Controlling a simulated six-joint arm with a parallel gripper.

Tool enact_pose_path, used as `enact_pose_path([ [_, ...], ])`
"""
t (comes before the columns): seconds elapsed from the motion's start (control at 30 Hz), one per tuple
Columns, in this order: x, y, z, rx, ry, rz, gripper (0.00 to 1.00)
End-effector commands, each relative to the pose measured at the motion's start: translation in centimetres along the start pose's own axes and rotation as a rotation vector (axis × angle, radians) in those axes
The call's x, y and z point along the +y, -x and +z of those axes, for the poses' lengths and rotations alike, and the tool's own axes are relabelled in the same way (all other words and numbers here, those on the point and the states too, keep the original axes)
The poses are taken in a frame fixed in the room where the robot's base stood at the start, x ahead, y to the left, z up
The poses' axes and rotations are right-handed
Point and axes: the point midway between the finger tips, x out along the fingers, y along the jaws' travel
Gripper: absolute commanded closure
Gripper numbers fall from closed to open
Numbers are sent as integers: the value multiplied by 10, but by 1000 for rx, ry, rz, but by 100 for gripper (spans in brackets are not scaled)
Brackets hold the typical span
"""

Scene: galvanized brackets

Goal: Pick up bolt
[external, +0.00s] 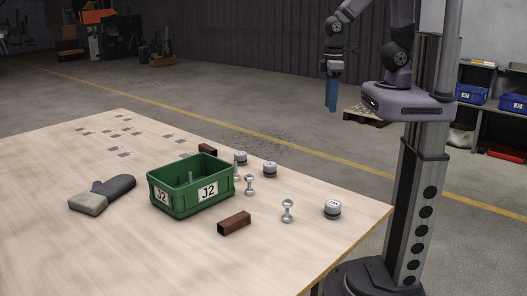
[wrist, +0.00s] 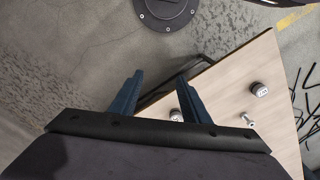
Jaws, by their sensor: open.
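Several silver bolt-like pieces, narrow in the middle with wider ends, stand upright on the table right of the green bin. One such piece shows in the wrist view (wrist: 248,120). My gripper (external: 331,107) has blue fingers pointing down, high beyond the table's far right edge and well away from the pieces. In the wrist view my gripper (wrist: 159,75) is open, with nothing between its fingers.
The green J2 bin (external: 213,208) holds a grey piece (external: 190,178). Round grey caps (external: 332,209) (external: 269,169) (external: 240,158) and brown blocks (external: 234,223) (external: 208,149) stand around it. A grey glove (external: 102,194) lies left. Small flat grey pieces (external: 124,133) are scattered at the back left.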

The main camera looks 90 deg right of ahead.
Motion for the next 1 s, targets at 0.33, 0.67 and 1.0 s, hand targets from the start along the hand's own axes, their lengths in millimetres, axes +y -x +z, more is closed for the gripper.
enact_pose_path([
  [0.33, -7, -6, -6, 18, 13, -11, 58],
  [0.67, -122, -69, -93, 311, 152, -154, 58],
  [1.0, -290, -134, -150, 776, 237, -256, 58],
])
